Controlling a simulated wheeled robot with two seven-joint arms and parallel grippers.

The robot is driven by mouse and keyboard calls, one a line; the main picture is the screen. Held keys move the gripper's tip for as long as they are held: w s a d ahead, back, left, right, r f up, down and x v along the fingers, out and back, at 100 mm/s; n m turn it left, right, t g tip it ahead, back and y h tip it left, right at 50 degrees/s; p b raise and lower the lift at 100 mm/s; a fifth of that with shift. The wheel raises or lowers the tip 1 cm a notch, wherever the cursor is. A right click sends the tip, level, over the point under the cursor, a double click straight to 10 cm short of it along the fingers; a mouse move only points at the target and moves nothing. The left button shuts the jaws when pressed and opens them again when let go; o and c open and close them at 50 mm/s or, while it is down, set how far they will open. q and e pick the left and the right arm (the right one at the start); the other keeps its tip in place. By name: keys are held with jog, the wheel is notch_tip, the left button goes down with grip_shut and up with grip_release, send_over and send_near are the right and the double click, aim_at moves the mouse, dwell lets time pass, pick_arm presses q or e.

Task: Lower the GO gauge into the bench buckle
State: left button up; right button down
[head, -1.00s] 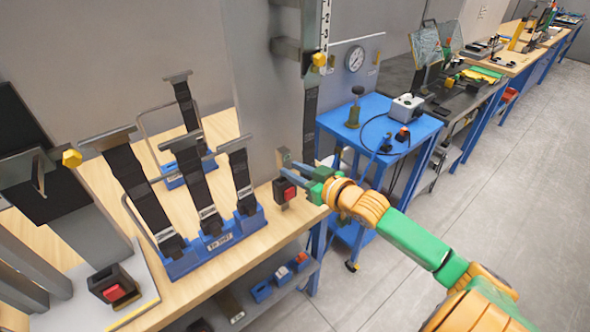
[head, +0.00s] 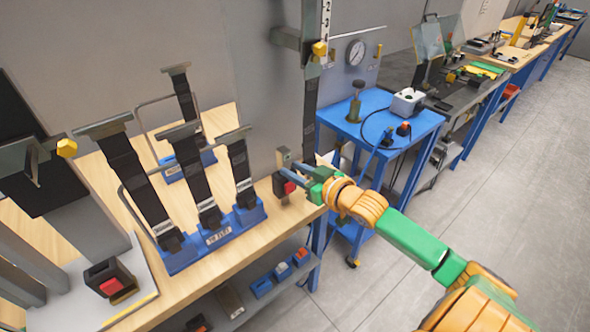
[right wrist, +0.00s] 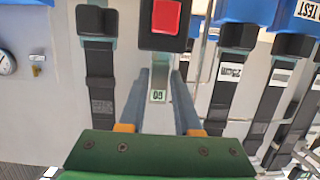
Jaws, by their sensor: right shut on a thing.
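The GO gauge (right wrist: 158,96) is a thin pale strip with a green GO label, between the two fingers of my right gripper (right wrist: 158,82) in the right wrist view. Its upper end (head: 283,153) shows above the fingers in the head view. My right gripper (head: 288,172) is shut on it. The bench buckle (head: 281,187), black with a red button, stands on the bench close below the fingers. In the right wrist view the buckle (right wrist: 148,38) meets the gauge's far end; I cannot tell how deep the gauge sits in it. My left gripper is not in view.
A blue rack (head: 215,238) holds several upright dark straps left of the buckle. Another red-button buckle (head: 108,283) lies on a plate at the front left. A blue cart (head: 375,118) stands right of the bench. A grey post with a yellow knob (head: 320,48) is behind.

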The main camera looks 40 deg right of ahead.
jog(key=c, duration=0.5)
grip_release()
jog(key=shift+s, duration=0.1)
jog(key=shift+s, duration=0.25)
jog(key=v, duration=0.6)
jog(key=shift+s+r, duration=0.2)
jog(key=shift+s, duration=0.05)
